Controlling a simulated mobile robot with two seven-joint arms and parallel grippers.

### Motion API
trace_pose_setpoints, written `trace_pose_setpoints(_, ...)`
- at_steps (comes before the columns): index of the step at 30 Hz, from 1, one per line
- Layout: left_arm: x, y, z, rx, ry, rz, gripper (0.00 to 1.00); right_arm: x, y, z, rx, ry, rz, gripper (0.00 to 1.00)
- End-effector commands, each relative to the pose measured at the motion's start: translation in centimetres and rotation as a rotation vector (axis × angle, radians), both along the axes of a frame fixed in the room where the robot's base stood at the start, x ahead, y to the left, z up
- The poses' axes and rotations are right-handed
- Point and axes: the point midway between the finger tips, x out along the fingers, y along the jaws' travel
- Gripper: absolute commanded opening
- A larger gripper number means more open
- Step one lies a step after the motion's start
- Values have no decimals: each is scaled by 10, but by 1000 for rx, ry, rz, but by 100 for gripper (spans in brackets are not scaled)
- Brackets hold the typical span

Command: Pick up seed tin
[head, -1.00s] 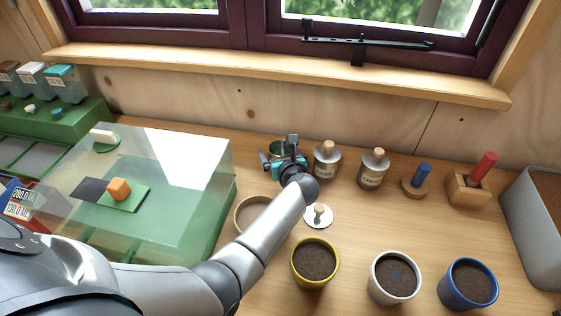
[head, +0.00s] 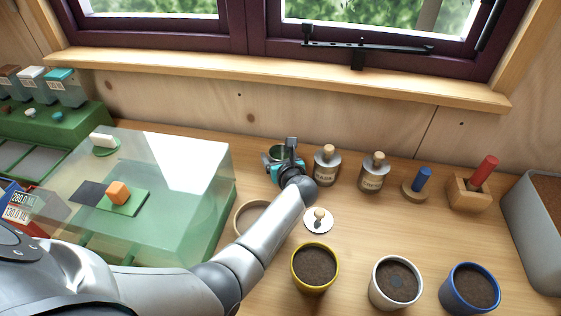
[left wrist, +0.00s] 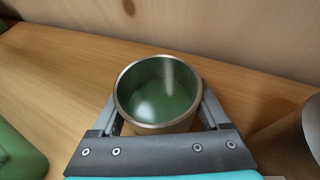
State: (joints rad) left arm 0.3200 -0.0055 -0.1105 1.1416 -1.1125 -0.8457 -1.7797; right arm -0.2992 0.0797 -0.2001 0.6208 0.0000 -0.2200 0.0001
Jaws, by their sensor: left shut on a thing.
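The seed tin is an open round metal tin with a green inside; it shows in the left wrist view (left wrist: 158,92), between the two fingers. In the head view the tin (head: 277,151) is partly hidden behind my left gripper (head: 284,158). My left gripper, also in the left wrist view (left wrist: 160,112), is shut on the tin, with one finger on each side of it. The tin looks upright and close to the table; I cannot tell whether it touches it. A lid with a knob (head: 318,219) lies on the table nearer me. My right gripper is not in view.
A wooden ring (head: 240,228) lies by my forearm. Pots of soil (head: 315,268) stand in front. A clear-covered green box (head: 205,200) is at left, and the wall (head: 180,105) is close behind.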

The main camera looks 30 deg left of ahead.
Motion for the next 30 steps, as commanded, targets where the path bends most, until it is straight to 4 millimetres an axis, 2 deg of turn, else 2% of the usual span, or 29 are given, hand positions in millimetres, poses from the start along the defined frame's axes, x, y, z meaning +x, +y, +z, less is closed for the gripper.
trace_pose_setpoints(1,0,0,0,-1,1,0,22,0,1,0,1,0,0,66)
trace_pose_setpoints(3,0,0,0,-1,1,0,14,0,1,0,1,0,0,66)
trace_pose_setpoints(10,0,0,1,-1,-1,0,14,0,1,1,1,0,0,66)
trace_pose_setpoints(13,0,0,9,1,-2,0,14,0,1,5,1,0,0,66)
trace_pose_setpoints(24,0,0,76,0,-4,0,14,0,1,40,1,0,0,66)
trace_pose_setpoints(30,0,0,98,0,-2,-1,14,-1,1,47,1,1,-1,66)
